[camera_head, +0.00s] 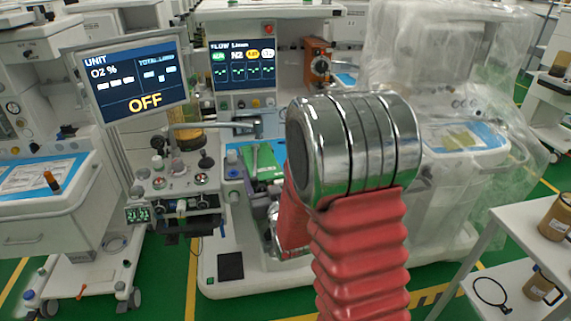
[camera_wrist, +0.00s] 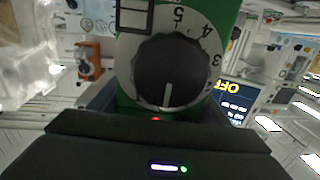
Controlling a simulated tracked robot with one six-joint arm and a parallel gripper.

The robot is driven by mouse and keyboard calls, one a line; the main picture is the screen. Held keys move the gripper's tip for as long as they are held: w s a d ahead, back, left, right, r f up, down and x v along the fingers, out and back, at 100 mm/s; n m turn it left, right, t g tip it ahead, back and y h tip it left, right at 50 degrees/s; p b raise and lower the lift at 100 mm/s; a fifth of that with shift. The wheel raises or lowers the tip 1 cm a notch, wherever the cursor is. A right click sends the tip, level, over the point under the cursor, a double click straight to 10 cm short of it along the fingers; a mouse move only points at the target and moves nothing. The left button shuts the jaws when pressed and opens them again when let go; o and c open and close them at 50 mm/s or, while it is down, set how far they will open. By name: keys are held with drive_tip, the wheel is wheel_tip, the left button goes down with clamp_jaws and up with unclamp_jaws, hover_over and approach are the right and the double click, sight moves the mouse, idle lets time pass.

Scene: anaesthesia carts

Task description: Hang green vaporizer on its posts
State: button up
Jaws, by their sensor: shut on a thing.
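The green vaporizer (camera_wrist: 222,22) fills the upper middle of the wrist view, with its dark round dial (camera_wrist: 168,70) and white number scale facing the camera. My gripper (camera_wrist: 158,114) is shut on it; the fingers are mostly hidden behind the dark gripper body. In the head view, part of the green vaporizer (camera_head: 264,161) shows left of my arm, in front of the middle anaesthesia cart. My arm hides much of the gripper there. The posts cannot be made out in either view.
An orange vaporizer (camera_head: 318,64) is mounted on the middle cart, right of its lit screen (camera_head: 243,66). A screen reading OFF (camera_head: 138,80) stands at left. A plastic-covered machine (camera_head: 440,60) is at right. A white shelf (camera_head: 520,225) with brown containers stands at lower right.

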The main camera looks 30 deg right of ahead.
drive_tip(key=a+f+n+y, duration=0.2)
drive_tip(key=a+f, duration=0.1)
drive_tip(key=a, duration=0.8)
drive_tip(key=shift+s+a+f+y, duration=0.15)
drive_tip(key=shift+a+f+y, duration=0.15)
drive_tip(key=shift+a+y, duration=0.1)
drive_tip(key=shift+s, duration=0.15)
